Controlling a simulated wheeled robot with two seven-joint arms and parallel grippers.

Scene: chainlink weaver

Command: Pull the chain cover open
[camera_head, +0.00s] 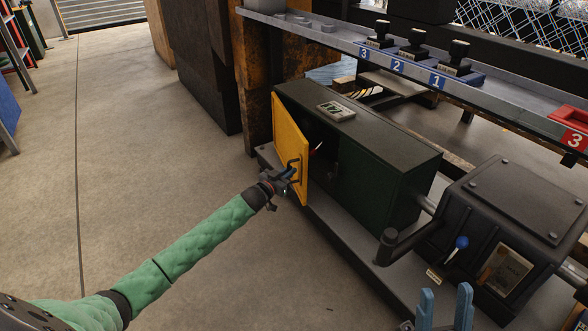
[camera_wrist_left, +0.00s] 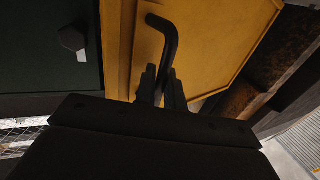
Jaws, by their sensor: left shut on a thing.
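The yellow chain cover (camera_head: 288,143) is a door on the front of the dark green box (camera_head: 370,150). It stands swung partly out, hinged at its far left edge, and part of the box's inside shows. My left gripper (camera_head: 287,176) is shut on the dark bent handle (camera_head: 298,168) of the cover. In the left wrist view the handle (camera_wrist_left: 169,40) runs down between the two fingers, with the yellow panel (camera_wrist_left: 225,40) behind. My right gripper (camera_head: 444,306) shows at the bottom edge, its blue fingers apart and nothing between them.
A black machine housing (camera_head: 520,210) with a blue-knobbed lever (camera_head: 461,243) stands right of the box. A shelf (camera_head: 340,45) with numbered blue tags runs above it. Rusty posts (camera_head: 258,100) stand behind the cover's hinge side. The concrete floor (camera_head: 150,150) at left is clear.

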